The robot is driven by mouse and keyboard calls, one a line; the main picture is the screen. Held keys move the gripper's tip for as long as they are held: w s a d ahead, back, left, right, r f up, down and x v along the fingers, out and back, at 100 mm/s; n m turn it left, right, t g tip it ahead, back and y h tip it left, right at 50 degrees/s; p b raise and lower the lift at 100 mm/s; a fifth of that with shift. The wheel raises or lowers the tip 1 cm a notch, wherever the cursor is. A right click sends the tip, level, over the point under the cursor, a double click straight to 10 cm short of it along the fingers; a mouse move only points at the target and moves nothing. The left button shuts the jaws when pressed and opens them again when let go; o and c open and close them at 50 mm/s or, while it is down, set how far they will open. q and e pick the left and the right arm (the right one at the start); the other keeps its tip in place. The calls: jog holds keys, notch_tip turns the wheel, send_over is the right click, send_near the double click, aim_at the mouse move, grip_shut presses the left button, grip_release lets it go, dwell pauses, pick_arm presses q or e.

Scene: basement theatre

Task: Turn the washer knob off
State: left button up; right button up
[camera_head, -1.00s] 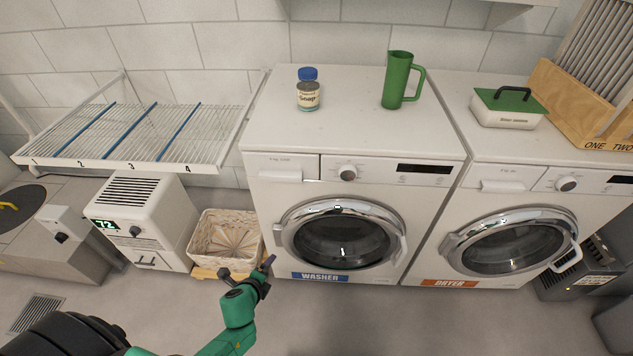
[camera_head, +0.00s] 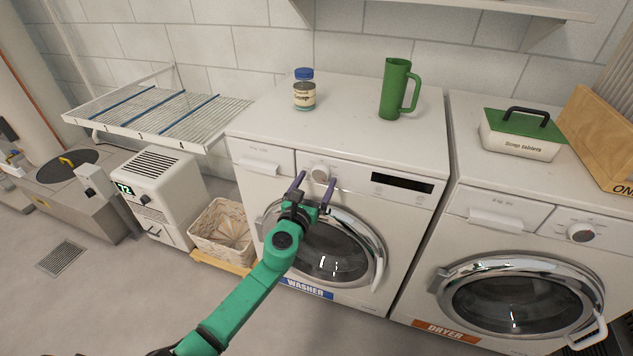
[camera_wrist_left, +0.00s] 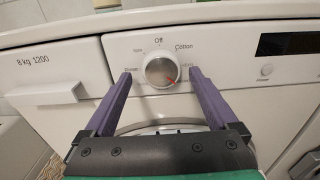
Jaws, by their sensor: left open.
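The washer (camera_head: 270,122) is a white front-loader with a blue WASHER label. Its round silver knob (camera_head: 320,175) is on the upper front panel, left of a dark display. In the left wrist view the knob (camera_wrist_left: 161,71) has a red mark at its lower right, away from the "Off" label at the top. My left gripper (camera_head: 316,180) is open, its two purple fingers pointing at the panel. In the left wrist view the fingers (camera_wrist_left: 160,75) lie on either side of the knob with gaps; I cannot tell how far they are from the panel. My right gripper is not in view.
A soap jar (camera_head: 304,92) and a green pitcher (camera_head: 394,90) stand on the washer. The dryer (camera_head: 470,185) is at right, with a soap tablets box (camera_head: 520,135) on top. A wicker basket (camera_head: 222,232) and a drying rack (camera_head: 170,112) are at left.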

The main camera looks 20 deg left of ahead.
pick_arm(q)
jog(key=shift+w+d, duration=0.15)
jog(key=shift+w, duration=0.2)
jog(key=c, duration=1.4)
jog(key=shift+o, duration=0.2)
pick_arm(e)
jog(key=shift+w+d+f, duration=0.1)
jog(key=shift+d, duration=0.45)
pick_arm(q)
jog(key=shift+n, duration=0.3)
